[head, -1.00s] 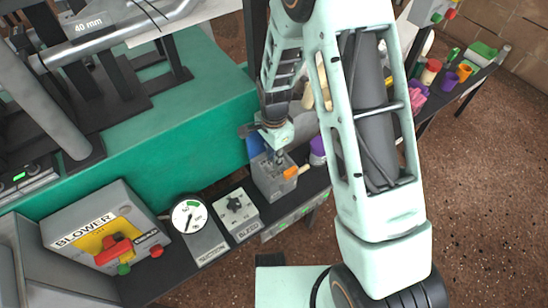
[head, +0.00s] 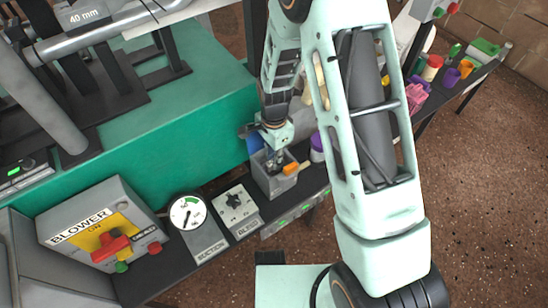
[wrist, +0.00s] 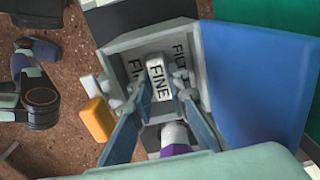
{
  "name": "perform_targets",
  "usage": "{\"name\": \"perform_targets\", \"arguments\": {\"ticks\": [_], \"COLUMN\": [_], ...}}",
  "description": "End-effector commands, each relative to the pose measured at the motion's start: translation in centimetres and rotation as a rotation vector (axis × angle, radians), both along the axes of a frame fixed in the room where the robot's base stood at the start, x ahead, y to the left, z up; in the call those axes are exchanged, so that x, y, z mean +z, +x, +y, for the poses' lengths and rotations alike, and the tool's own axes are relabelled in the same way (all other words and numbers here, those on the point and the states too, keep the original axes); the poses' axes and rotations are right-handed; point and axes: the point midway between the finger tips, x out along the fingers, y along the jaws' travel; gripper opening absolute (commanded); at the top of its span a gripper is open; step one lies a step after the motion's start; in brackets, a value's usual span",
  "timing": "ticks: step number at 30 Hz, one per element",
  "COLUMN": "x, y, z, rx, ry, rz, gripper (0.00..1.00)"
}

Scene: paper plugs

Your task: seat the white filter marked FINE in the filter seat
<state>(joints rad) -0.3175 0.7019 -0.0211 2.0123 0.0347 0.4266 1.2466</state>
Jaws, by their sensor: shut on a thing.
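The white filter marked FINE (wrist: 157,78) is between the two fingers of my gripper (wrist: 167,97) in the wrist view. My gripper is shut on it. The filter is over or inside an open grey box (wrist: 120,52), whose inner face bears dark lettering, partly hidden by the filter. I cannot tell whether the filter touches the box floor. In the head view my gripper (head: 274,163) reaches into the same grey box (head: 272,184) from above, and the filter cannot be made out there.
A blue flap (wrist: 250,80) stands beside the box. An orange block (wrist: 97,118) is at its other side. A purple-topped container (head: 317,148) is close by. A suction gauge (head: 187,212), a dial box (head: 235,204) and the blower box (head: 105,235) line the bench.

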Motion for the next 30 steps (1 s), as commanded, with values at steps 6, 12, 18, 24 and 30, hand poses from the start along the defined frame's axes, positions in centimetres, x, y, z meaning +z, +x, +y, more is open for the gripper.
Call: {"name": "perform_targets", "arguments": {"ticks": [6, 12, 18, 24, 30], "x": [-0.3, -0.3, -0.3, -0.1, 1.0], "y": [0.0, 0.0, 0.0, 0.0, 0.0], "z": [0.0, 0.0, 0.0, 0.0, 0.0], "rx": [0.000, 0.000, 0.000, 0.000, 0.000], "ry": [0.001, 0.000, 0.000, 0.000, 0.001], "rz": [-0.001, 0.000, 0.000, 0.000, -0.001], "gripper": [0.00, 0.32, 0.36, 0.36, 0.36]}}
